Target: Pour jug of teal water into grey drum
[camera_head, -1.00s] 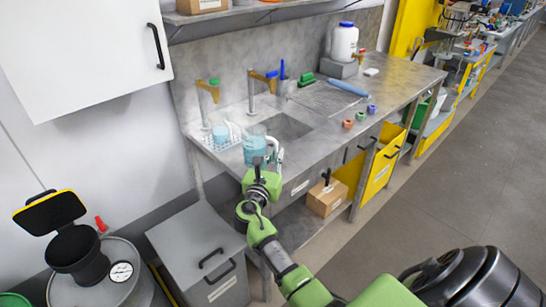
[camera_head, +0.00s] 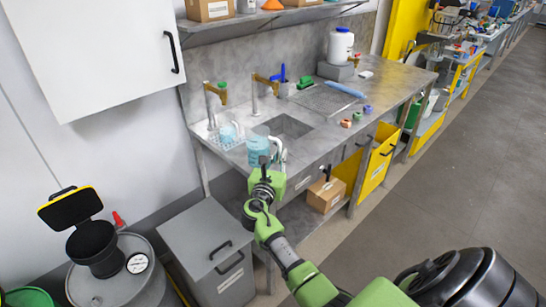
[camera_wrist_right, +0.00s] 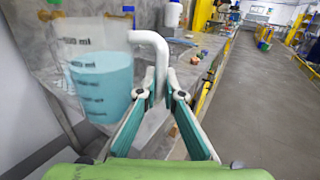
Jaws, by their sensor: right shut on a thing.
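The jug (camera_head: 258,146) is clear with measuring marks and holds teal water. My right gripper (camera_head: 268,163) is shut on its white handle, and the jug is upright near the counter's front edge. In the right wrist view the jug (camera_wrist_right: 100,88) is at the left, and the handle (camera_wrist_right: 148,38) runs down between the fingers of the gripper (camera_wrist_right: 160,88). The grey drum (camera_head: 150,288) stands on the floor at the bottom left. A black funnel (camera_head: 92,246) sits on its top, its yellow-edged lid (camera_head: 70,207) raised. My left gripper is not in view.
A grey cabinet (camera_head: 205,250) stands between the drum and the counter (camera_head: 325,140). A gauge (camera_head: 137,263) and a red-tipped fitting (camera_head: 118,219) are on the drum top. A small teal-filled beaker (camera_head: 228,132) is on the rack by the sink. Open floor lies right.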

